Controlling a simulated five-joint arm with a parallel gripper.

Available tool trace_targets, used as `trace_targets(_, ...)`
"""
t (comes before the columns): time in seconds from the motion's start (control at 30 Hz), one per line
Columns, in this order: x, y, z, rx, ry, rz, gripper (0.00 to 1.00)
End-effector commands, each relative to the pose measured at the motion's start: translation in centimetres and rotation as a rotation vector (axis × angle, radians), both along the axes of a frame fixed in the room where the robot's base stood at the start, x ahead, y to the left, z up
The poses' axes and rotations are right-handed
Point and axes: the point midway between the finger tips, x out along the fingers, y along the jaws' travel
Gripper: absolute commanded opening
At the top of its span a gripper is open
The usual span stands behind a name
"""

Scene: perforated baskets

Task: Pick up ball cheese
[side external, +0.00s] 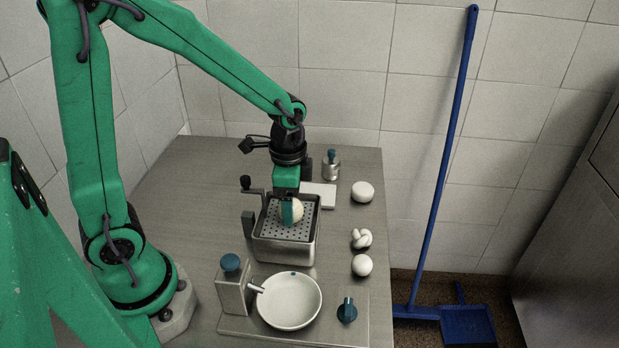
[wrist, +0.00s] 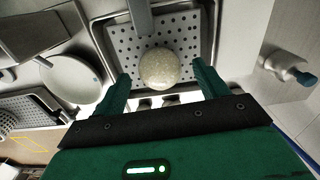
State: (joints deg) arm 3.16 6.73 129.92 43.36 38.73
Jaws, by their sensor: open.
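A round cream-white ball of cheese (wrist: 159,69) sits in the perforated metal basket (wrist: 206,22) in the wrist view, between my two fingers. In the side view the ball cheese (side external: 296,212) is partly hidden behind a green finger, inside the square basket (side external: 285,253). My gripper (side external: 289,212) points straight down into the basket from above. In the wrist view my gripper (wrist: 160,80) is open, its green fingers spread to the left and right of the ball with a gap on each side. Contact with the basket floor is hard to judge.
A white bowl (side external: 289,301) stands in front of the basket, beside a metal dispenser (side external: 235,288) with a blue knob. White balls (side external: 362,192) (side external: 362,265) and a knotted white piece (side external: 361,239) lie to the right. A small metal weight (side external: 331,168) stands behind. The basket walls surround my fingers.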

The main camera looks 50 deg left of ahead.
Motion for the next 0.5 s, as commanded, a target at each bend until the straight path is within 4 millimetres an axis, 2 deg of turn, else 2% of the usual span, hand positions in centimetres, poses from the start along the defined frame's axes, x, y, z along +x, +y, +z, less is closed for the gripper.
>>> trace_targets(0.2, -0.1, 0.0, -2.0, 0.0, 0.003, 0.0, 0.73)
trace_targets(0.5, 0.0, 0.0, -2.2, 0.0, 0.0, 0.0, 0.73)
